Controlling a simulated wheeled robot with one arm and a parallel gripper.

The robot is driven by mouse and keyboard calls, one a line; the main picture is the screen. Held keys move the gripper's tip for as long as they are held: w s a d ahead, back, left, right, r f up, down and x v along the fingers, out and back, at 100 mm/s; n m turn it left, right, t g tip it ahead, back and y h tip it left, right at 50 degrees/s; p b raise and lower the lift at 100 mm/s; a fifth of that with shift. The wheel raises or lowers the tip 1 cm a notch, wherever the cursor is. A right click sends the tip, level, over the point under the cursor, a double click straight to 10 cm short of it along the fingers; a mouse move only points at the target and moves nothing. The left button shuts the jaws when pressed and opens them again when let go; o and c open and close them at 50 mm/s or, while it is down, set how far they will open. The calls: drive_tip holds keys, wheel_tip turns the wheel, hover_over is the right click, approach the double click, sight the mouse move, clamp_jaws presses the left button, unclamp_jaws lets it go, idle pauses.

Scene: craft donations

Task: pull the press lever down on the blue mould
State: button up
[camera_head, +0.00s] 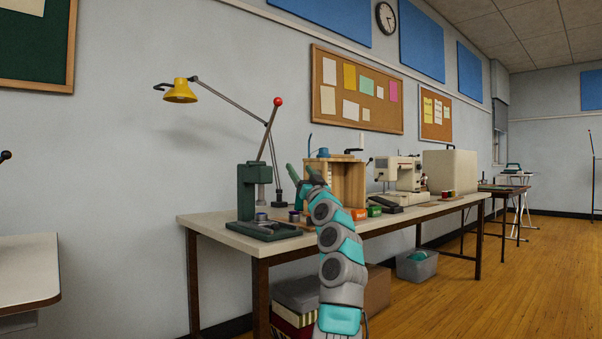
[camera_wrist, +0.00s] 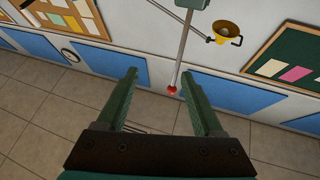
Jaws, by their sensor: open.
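A dark green press (camera_head: 246,190) stands at the left end of the long table. Its grey lever (camera_head: 268,131) points steeply up and ends in a red knob (camera_head: 278,101). A small purple-blue round piece (camera_head: 261,216) sits on the press base; I cannot tell whether it is the blue mould. My gripper (camera_head: 301,172) is open and empty, below and right of the knob. In the wrist view, the picture is upside down; the lever (camera_wrist: 186,48) and red knob (camera_wrist: 171,90) show between the open green fingers (camera_wrist: 159,76), apparently beyond them.
A yellow lamp (camera_head: 180,91) reaches out left above the press. A wooden box (camera_head: 347,182), a sewing machine (camera_head: 404,174) and small craft items crowd the long table (camera_head: 222,224). Boxes and a grey bin (camera_head: 417,267) sit beneath it. Open floor lies to the right.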

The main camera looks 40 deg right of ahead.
drive_tip(key=shift+f, duration=0.1)
drive_tip(key=b+v, duration=0.3)
drive_tip(key=v, duration=0.4)
drive_tip(key=shift+s, duration=0.35)
drive_tip(key=shift+a+f, duration=0.1)
drive_tip(key=shift+a, duration=0.05)
idle(0.4)
